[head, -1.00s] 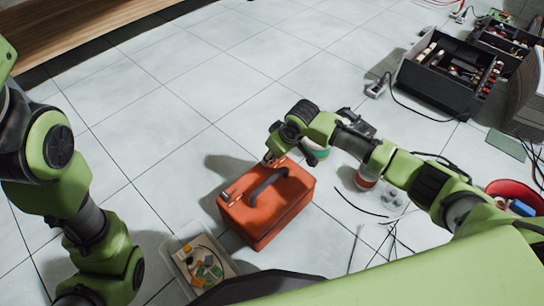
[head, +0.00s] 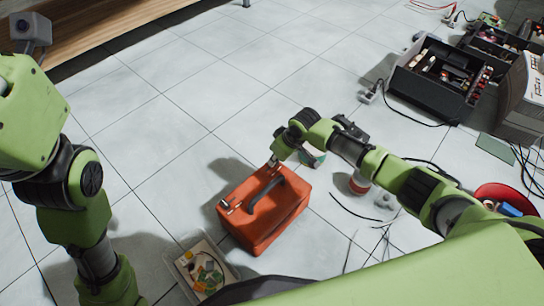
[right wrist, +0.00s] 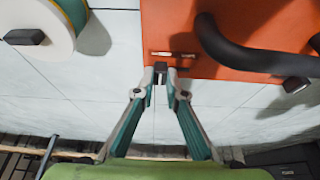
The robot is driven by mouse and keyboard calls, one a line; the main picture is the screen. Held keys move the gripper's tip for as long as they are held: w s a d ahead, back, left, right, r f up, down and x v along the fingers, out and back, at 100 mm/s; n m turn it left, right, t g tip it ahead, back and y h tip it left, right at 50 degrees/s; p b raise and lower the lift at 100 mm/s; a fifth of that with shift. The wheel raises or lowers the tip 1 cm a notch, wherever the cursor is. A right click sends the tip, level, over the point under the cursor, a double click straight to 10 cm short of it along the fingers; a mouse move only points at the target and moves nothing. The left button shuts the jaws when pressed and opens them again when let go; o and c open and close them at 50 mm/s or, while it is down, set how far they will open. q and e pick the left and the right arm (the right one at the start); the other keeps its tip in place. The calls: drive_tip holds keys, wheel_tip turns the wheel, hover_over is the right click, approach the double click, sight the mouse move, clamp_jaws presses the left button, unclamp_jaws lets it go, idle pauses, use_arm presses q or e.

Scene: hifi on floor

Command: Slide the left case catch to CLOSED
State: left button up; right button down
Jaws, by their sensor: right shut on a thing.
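The orange case (head: 270,228) stands on the floor with a dark curved handle on top. It also fills the upper right of the right wrist view (right wrist: 240,62). My right gripper (right wrist: 167,88) is shut on a small dark case catch (right wrist: 160,67) at the case's edge, beside a short slot (right wrist: 180,55). The fingertips partly hide this catch, and I cannot read a label. In the head view my right gripper (head: 271,163) is at the case's far edge. Another catch (head: 234,204) shows at the case's left end. My left gripper is out of view.
A clear bin of small parts (head: 204,270) stands close to the case's front left. An open black toolbox (head: 435,83) is farther back. The floor behind the case is clear.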

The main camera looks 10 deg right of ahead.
drive_tip(key=shift+w+d+r, duration=0.1)
drive_tip(key=shift+w, duration=0.1)
drive_tip(key=c, duration=2)
unclamp_jaws()
drive_tip(key=shift+d, duration=0.1)
drive_tip(key=shift+c, duration=0.2)
drive_tip(key=v, duration=1.2)
